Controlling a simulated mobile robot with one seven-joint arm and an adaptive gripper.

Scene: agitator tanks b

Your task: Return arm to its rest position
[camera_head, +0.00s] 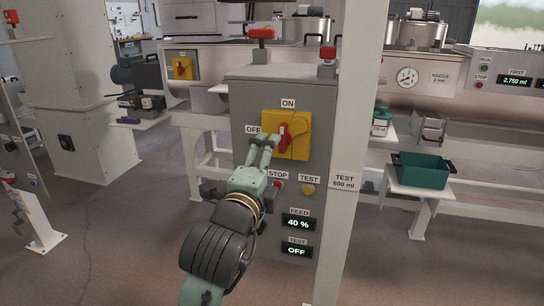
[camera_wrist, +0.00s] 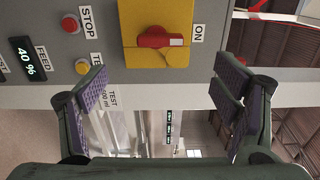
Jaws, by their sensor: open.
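My gripper (camera_head: 265,143) is in front of the grey control box (camera_head: 250,95), its fingertips overlapping the left part of the yellow switch plate (camera_head: 299,128). The red switch handle (camera_head: 283,136) stands upright, in line with the ON label. In the wrist view my gripper (camera_wrist: 163,88) is open, its purple-padded fingers wide apart with nothing between them. The red handle (camera_wrist: 158,38) lies beyond the fingertips there, pointing toward ON. The arm reaches forward from the bottom of the head view.
Below the switch are a STOP button (camera_head: 277,184), a yellow TEST button (camera_head: 308,190), and displays reading FEED 40 % and TEST OFF. A white post (camera_head: 356,120) stands right of the box. A teal bin (camera_head: 424,170) sits on a shelf at right.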

